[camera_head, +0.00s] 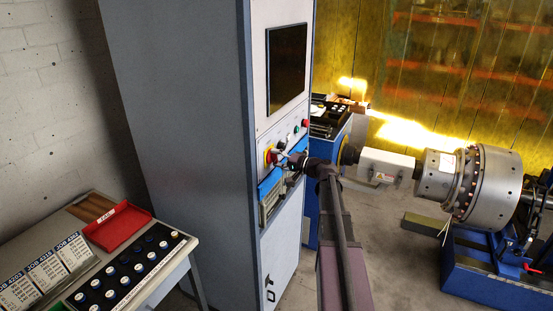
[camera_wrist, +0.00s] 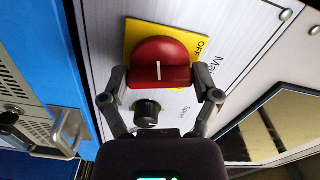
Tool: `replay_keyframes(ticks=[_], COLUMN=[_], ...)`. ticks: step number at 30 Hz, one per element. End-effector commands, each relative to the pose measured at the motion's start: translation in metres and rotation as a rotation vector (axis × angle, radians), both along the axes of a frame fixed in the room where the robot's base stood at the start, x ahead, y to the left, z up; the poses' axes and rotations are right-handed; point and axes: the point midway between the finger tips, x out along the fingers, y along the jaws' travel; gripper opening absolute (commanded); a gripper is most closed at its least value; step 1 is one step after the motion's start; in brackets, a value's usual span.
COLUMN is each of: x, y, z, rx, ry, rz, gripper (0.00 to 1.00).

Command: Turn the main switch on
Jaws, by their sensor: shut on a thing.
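The main switch is a red knob (camera_wrist: 160,62) with a short white mark, on a yellow plate (camera_wrist: 132,32) in the wrist view. "OFF" is printed on the plate to the right of the knob, and a partly cut-off "Main" label is beyond it. My gripper (camera_wrist: 163,84) has one finger on each side of the knob and is shut on it. In the head view the red switch (camera_head: 267,157) is on the cabinet front, with my gripper (camera_head: 284,161) reaching it from the right. The plate's other lettering is hidden.
A black knob (camera_wrist: 148,112) sits close to the red one, between my fingers. The grey cabinet (camera_head: 190,120) carries a dark screen (camera_head: 287,70). A bench with a red tray (camera_head: 118,228) stands at the left. A large metal rotor (camera_head: 485,185) is at the right.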

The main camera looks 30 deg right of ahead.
Motion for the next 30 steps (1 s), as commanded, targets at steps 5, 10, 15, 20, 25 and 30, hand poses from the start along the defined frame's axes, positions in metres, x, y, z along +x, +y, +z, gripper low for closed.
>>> replay_keyframes(ticks=[5, 10, 15, 20, 25, 30], x=[0.0007, 0.0008, 0.0009, 0.0009, 0.001, 0.0011], y=[-0.0001, -0.0002, -0.0003, -0.0005, -0.0006, -0.0009], z=[0.0008, 0.0012, 0.0016, 0.0019, 0.0023, 0.0026], rx=[0.131, 0.259, 0.387, 0.507, 0.629, 0.734], ry=[0.101, 0.201, 0.301, 0.394, 0.489, 0.57], rz=[0.0, 0.0, 0.0, 0.001, 0.001, 0.0], gripper=[0.32, 0.32, 0.32, 0.32, 0.32, 0.32])
